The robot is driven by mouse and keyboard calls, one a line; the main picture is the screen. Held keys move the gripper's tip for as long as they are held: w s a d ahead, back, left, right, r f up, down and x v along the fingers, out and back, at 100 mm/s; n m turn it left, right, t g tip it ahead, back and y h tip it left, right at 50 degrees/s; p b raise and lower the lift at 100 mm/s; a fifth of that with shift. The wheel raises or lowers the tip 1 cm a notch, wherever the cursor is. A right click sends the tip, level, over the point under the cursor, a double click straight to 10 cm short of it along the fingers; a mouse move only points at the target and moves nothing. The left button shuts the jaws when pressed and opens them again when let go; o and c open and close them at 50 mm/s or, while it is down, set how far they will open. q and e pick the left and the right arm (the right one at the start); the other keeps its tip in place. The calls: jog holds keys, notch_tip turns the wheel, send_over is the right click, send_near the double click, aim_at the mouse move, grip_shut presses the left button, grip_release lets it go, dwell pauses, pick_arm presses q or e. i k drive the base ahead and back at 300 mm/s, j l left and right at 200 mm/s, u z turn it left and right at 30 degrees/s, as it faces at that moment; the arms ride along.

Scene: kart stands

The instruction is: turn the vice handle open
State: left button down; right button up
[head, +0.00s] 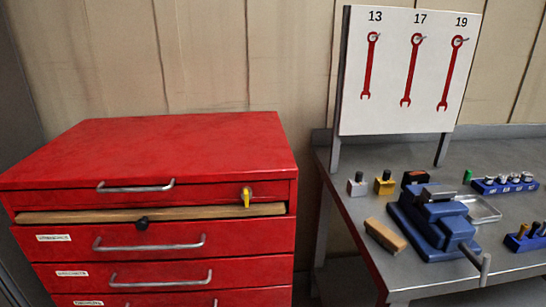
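A blue vice (435,222) with grey jaws stands on the metal workbench (358,208) at the right of the head view. Its grey handle (477,262) sticks out at the vice's front right, slanting toward the bench's near edge. I cannot tell from this frame how wide the jaws are. Neither of my grippers shows in the head view.
A red drawer cabinet (150,150) stands at the left, with a yellow key (246,197) in its top drawer. A wooden block (385,236) lies left of the vice. A clear tray (480,209) and blue socket racks (504,184) lie right. A white board (405,70) holds red wrench outlines.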

aim_at(483, 267)
jog(key=k+z, duration=0.15)
jog(key=z, duration=1.2)
